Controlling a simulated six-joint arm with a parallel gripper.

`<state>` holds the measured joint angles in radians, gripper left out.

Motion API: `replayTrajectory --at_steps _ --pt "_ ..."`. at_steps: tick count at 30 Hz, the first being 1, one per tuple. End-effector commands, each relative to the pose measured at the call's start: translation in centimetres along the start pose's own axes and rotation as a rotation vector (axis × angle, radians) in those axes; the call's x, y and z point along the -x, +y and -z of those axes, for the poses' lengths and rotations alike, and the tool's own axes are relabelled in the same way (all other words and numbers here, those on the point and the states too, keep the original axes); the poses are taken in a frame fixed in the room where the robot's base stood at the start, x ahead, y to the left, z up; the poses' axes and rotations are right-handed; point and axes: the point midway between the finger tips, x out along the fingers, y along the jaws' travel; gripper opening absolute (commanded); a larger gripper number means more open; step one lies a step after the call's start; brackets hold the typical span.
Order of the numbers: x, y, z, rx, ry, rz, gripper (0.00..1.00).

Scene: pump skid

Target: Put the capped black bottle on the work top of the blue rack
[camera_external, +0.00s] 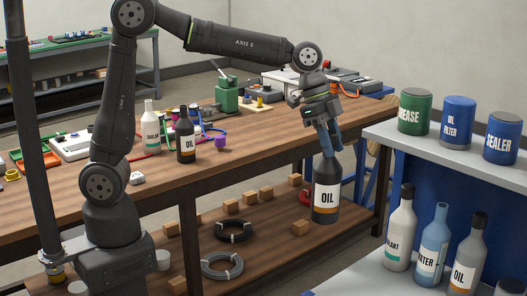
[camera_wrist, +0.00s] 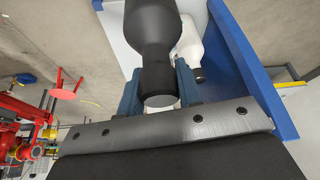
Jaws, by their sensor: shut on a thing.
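A black bottle with an OIL label (camera_external: 326,200) hangs upright below my gripper (camera_external: 328,145), in front of the brown bench and left of the blue rack. My gripper is shut on its neck, and the blue fingers hide its top in the external view. In the wrist view the black bottle (camera_wrist: 152,35) sits between the two fingers (camera_wrist: 158,85), its capped end toward the camera. The blue rack (camera_external: 360,215) stands at the right; its pale work top (camera_external: 420,145) bears a green GREASE can (camera_external: 415,112), a blue OIL FILTER can (camera_external: 457,120) and a blue SEALER can (camera_external: 502,138).
The rack's lower shelf (camera_external: 385,265) holds a COOLANT bottle (camera_external: 400,235), a WATER bottle (camera_external: 432,245) and a dark OIL bottle (camera_external: 467,255). Another black OIL bottle (camera_external: 186,140) stands on the brown bench (camera_external: 240,160). The work top's front-left part is clear.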

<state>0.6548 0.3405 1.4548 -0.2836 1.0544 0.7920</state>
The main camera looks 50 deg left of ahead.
Motion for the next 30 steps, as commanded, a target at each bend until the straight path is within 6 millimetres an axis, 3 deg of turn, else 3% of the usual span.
replayTrajectory --at_steps 3,13,17,24,30 --pt "0.1 2.7 3.3 -0.044 0.002 -0.015 0.00" --pt "-1.6 7.9 11.3 -0.018 0.002 -0.005 0.00" --pt "-3.3 10.6 15.2 0.024 0.001 0.011 0.00" --pt "-7.0 17.2 21.8 0.093 0.001 0.040 0.00" --pt "-9.3 22.4 25.3 0.128 0.002 0.053 0.00"
